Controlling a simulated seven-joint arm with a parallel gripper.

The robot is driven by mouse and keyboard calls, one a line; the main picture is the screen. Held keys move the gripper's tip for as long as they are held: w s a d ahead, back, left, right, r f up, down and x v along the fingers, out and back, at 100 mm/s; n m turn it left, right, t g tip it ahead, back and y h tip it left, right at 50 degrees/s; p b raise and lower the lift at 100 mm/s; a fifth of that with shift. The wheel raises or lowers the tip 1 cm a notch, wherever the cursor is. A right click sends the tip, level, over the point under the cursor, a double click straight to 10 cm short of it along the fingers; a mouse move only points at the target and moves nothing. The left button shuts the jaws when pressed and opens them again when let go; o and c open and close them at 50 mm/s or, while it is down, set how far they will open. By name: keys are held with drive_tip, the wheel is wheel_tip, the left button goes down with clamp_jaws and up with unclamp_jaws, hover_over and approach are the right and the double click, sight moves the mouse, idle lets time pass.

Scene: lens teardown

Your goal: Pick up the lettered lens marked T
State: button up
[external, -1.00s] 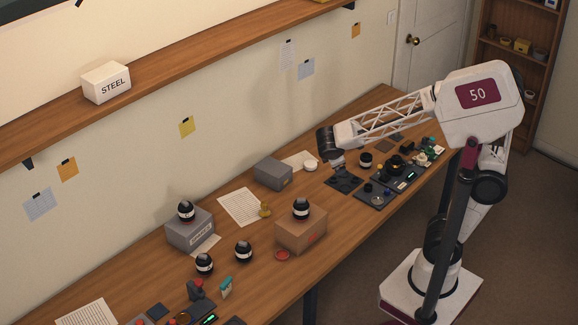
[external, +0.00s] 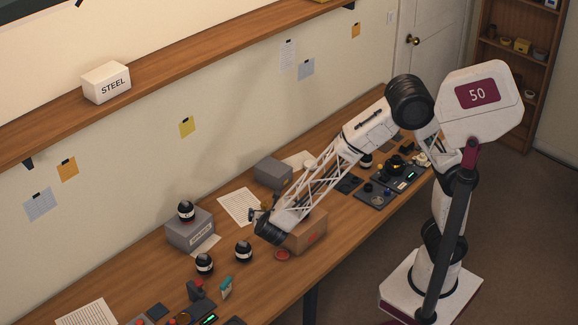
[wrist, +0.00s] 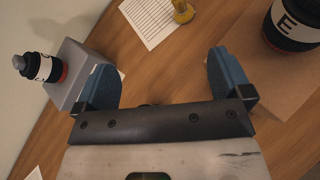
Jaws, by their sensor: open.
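I cannot find a readable T on any lens. One black lens with a white band (external: 186,210) stands on the grey box; it also shows at the left of the wrist view (wrist: 40,68), its letter unclear. Two similar lenses stand on the table, a left one (external: 204,264) and a right one (external: 243,251), letters too small to read. In the wrist view a lens marked E (wrist: 292,25) stands on the cardboard box; my arm hides it in the external view. My gripper (wrist: 165,82) is open and empty, between the two boxes, above the table.
The grey box (external: 190,234) and the cardboard box (external: 312,238) flank my gripper. A brass piece (wrist: 183,12) and a paper sheet (wrist: 147,20) lie between them towards the wall. A red ring (external: 282,254) lies in front. Electronics crowd the table's far end.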

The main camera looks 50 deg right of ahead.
sight(245, 255)
drive_tip(key=s+a+f+n+y, duration=0.1)
drive_tip(key=a+f+n, duration=0.1)
drive_tip(key=a+f, duration=0.1)
drive_tip(key=s+a+f+n+t, duration=0.1)
drive_tip(key=a+f+n, duration=0.1)
drive_tip(key=a+f, duration=0.2)
drive_tip(key=s+a+f+n+t+y, duration=0.1)
drive_tip(key=s+a+f, duration=0.1)
drive_tip(key=a+f, duration=0.2)
drive_tip(key=shift+a+n+y, duration=0.3)
drive_tip(key=shift+a+n, duration=0.1)
drive_tip(key=shift+a, duration=0.25)
drive_tip(key=shift+w+f, duration=0.1)
drive_tip(key=shift+x, duration=1.25)
drive_tip(key=shift+d, duration=0.1)
drive_tip(key=shift+x, duration=2.55)
drive_tip(key=shift+d, duration=0.2)
drive_tip(key=c, duration=1.4)
drive_tip(key=shift+o, duration=0.2)
